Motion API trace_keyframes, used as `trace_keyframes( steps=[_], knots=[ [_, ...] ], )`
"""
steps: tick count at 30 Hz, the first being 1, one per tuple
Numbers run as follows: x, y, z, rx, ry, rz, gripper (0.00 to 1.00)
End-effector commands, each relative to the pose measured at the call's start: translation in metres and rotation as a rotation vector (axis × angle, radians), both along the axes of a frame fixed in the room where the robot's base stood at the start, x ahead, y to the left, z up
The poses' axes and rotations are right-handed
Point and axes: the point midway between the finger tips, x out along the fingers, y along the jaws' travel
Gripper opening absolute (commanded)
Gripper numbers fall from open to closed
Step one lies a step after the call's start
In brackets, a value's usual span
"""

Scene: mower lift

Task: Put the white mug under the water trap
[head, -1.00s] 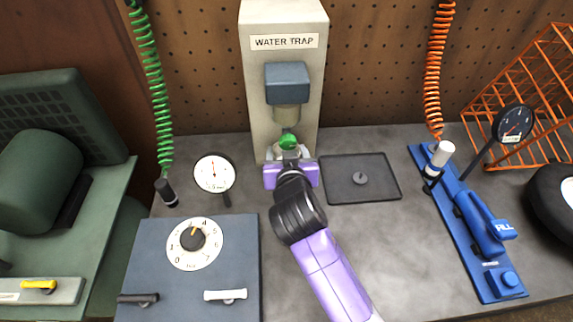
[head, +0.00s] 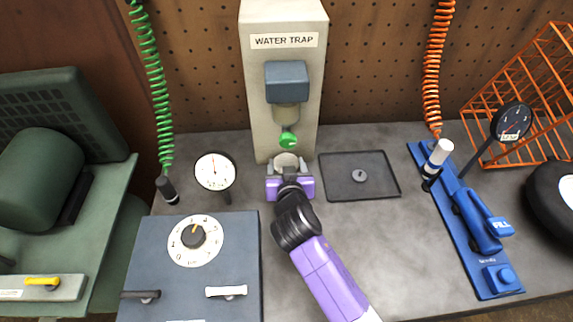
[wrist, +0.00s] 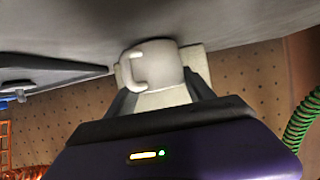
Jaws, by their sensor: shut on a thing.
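The white mug (head: 287,160) is in my gripper (head: 289,172), below the green knob (head: 288,140) of the water trap (head: 283,75), at the foot of its pale housing. In the wrist view, which is upside down, the mug (wrist: 155,64) sits between my two fingers (wrist: 160,92), with its handle toward the left. The mug's base is at or very near the grey bench top; I cannot tell whether it touches. In the head view my gripper hides the mug's near side.
A dark tray (head: 335,190) lies just right of the mug. A round gauge (head: 214,171) stands to the left, behind a blue-grey panel with a dial (head: 195,242). A blue inflator stand (head: 465,215) and an orange rack (head: 530,100) are farther right.

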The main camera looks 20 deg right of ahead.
Motion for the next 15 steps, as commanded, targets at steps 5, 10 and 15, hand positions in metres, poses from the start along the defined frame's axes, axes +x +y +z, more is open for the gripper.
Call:
trace_keyframes(
  steps=[5,10,15],
  knots=[
    [-0.0001,-0.0001,-0.0026,0.0,0.0,0.0,0.77],
    [-0.0002,0.0,-0.0025,0.0,0.0,0.0,0.83],
    [-0.0002,-0.0001,-0.0019,0.0,0.0,0.0,0.83]
  ],
)
